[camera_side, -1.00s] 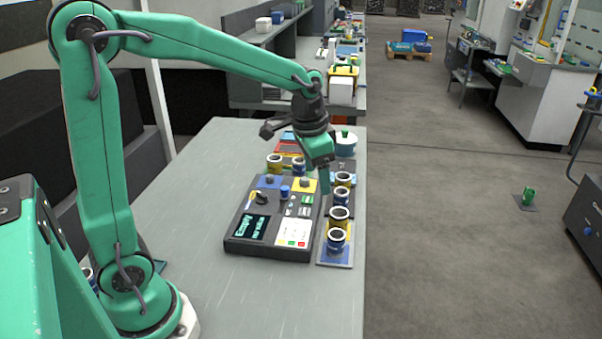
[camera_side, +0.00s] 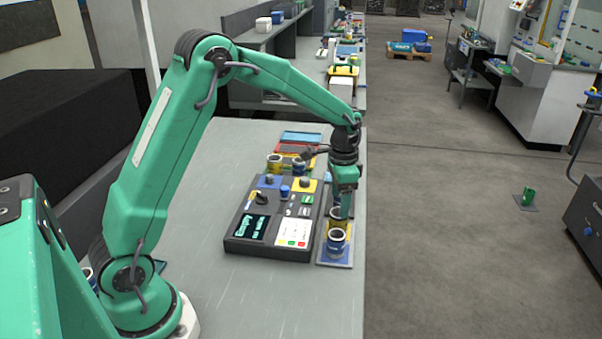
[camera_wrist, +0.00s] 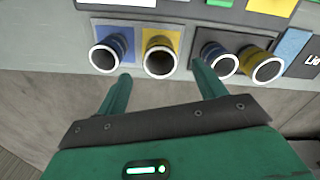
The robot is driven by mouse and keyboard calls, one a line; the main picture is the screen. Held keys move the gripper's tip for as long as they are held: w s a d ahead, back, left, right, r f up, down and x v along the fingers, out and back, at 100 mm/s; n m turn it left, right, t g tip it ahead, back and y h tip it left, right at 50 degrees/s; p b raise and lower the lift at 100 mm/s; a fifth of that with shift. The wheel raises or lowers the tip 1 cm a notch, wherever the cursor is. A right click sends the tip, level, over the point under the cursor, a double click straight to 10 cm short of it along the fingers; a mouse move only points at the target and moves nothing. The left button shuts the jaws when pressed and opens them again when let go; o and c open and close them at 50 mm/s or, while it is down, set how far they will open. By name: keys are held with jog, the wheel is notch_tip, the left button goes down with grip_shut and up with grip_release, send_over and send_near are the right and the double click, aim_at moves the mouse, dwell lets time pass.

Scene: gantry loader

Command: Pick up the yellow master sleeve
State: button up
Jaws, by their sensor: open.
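The yellow master sleeve (camera_wrist: 161,44) stands on a yellow patch in the wrist view, with its pale round rim towards the camera. In the side view it is partly hidden behind my fingers, and its yellow body (camera_side: 335,224) shows just behind the blue sleeve (camera_side: 337,244). My gripper (camera_side: 343,214) is open and points down at the sleeve row. In the wrist view my gripper (camera_wrist: 161,78) has its two fingers apart, one to each side of the yellow sleeve in the picture. I cannot tell how far down the tips reach or whether they touch it.
The blue sleeve also shows close left of the yellow one in the wrist view (camera_wrist: 113,48). Two more sleeves (camera_wrist: 219,58) (camera_wrist: 261,64) stand to its right. A dark control panel (camera_side: 271,216) lies left of the row.

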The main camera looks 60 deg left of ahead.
aim_at(339, 219)
jog(key=shift+f, duration=1.3)
jog(key=shift+f, duration=0.1)
jog(key=shift+f, duration=2.5)
jog(key=shift+c, duration=0.2)
jog(key=c, duration=1.2)
jog(key=shift+r, duration=0.1)
jog(key=shift+r, duration=0.1)
